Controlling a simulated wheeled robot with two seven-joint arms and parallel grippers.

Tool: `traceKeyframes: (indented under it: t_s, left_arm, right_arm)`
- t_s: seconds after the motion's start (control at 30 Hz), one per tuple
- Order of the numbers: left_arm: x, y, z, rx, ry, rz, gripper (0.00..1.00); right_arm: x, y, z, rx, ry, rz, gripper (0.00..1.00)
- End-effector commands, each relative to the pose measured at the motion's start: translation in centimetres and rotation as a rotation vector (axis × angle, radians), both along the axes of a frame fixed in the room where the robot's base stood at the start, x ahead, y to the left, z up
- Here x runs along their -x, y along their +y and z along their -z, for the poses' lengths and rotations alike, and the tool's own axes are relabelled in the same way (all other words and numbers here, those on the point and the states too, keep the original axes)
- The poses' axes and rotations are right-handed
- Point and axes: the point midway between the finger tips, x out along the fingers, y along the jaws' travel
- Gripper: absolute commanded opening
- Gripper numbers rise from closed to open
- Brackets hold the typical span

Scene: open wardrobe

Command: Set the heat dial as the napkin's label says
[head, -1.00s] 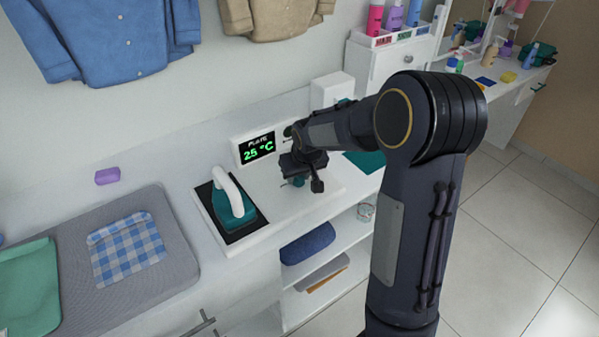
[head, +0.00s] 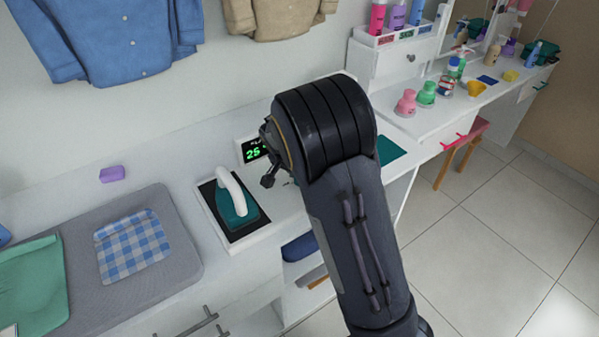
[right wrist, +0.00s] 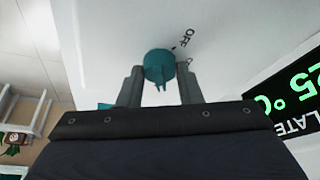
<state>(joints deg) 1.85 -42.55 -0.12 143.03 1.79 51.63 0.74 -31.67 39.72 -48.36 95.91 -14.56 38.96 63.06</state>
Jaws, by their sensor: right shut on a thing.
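The teal heat dial (right wrist: 160,66) shows in the right wrist view, on a white panel beside the printed word OFF. My right gripper (right wrist: 161,84) has a finger on each side of it and is shut on it. The display (right wrist: 293,100) reads 25 °C with PLATE; it is partly hidden in the head view (head: 253,151). In the head view my right arm hides the dial. A blue-and-white checked cloth (head: 133,246) lies flat on a grey pad; I see no readable label on it. A green cloth (head: 30,285) lies to its left, with a pale patch near the bottom edge. My left gripper is out of view.
An iron (head: 232,200) with a white handle stands on a dark plate left of my right arm. A purple block (head: 112,174) lies behind the pad (head: 185,262). Bottles and jars stand on the counter at the right. Shirts hang above.

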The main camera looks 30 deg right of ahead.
Motion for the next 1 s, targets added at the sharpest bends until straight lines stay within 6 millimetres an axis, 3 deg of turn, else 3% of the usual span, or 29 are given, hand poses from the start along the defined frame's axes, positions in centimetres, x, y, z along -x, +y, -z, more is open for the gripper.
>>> traceKeyframes:
  t_s: [0.33,0.87,0.9,1.0]
  left_arm:
    - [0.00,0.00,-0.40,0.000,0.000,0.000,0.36]
    - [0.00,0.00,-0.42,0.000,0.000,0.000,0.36]
    - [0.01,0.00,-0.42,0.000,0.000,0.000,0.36]
    - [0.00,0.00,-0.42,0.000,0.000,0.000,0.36]
  right_arm:
    - [-0.05,0.09,0.04,-0.001,0.001,0.137,0.09]
    - [-0.02,0.14,0.14,-0.003,0.003,0.159,0.09]
    - [-0.01,0.14,0.14,-0.003,0.003,0.159,0.36]
    - [-0.02,0.12,0.12,-0.002,0.003,0.159,0.49]
